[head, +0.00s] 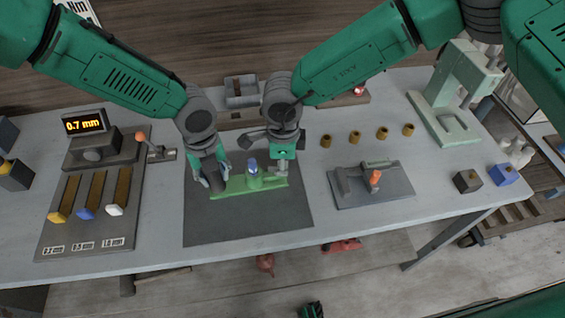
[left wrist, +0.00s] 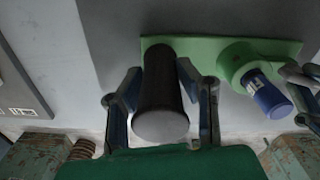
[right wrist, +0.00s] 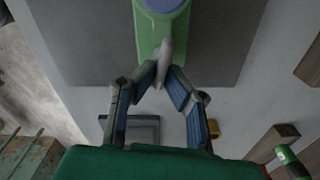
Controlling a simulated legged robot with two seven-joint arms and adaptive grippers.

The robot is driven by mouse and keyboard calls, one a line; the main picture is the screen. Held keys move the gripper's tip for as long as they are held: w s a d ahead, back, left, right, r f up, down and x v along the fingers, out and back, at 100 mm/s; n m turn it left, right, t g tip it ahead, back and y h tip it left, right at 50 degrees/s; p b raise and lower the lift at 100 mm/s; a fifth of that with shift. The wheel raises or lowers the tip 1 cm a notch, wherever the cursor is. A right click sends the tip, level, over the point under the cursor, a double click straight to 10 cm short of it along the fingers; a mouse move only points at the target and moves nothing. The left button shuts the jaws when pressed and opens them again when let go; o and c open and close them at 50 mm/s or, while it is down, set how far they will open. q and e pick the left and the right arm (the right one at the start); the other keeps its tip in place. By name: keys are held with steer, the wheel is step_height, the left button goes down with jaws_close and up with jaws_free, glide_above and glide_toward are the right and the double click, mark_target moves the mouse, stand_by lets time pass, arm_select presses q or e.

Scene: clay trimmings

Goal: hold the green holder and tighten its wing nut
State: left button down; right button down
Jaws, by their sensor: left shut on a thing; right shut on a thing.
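The green holder (head: 235,187) lies on a dark mat, with a blue-topped piece (head: 253,168) upright in its middle. My left gripper (head: 210,181) is shut around the dark upright grip (left wrist: 160,95) at the holder's left end; the green base (left wrist: 215,48) shows beyond it in the left wrist view. My right gripper (head: 280,171) is at the holder's right end. In the right wrist view, its fingers (right wrist: 163,78) are shut on the light grey wing nut (right wrist: 161,58) at the end of the green body (right wrist: 150,35). The fingers partly hide the nut.
The dark mat (head: 245,227) has clear room in front. Left stands a gauge reading 0.7 mm (head: 85,124) and a board with several coloured strips (head: 122,190). Right are a grey plate with an orange-knobbed fixture (head: 375,178), several brass bushes (head: 354,137) and a pale green press (head: 445,115).

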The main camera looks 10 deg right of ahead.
arm_select(q)
steer(key=shift+d, duration=0.1)
arm_select(e)
steer(key=m, duration=0.6)
steer(key=shift+s+a+m, duration=0.2)
steer(key=shift+s+m, duration=0.05)
steer(key=shift+m, duration=0.05)
steer(key=m, duration=0.5)
steer(key=shift+s+a+m, duration=0.1)
steer(key=shift+a+m, duration=0.15)
steer(key=shift+m, duration=0.05)
steer(key=c, duration=1.7)
jaws_free()
steer(key=shift+r, duration=0.1)
step_height(320, 180, up, 12)
steer(key=shift+f, duration=0.1)
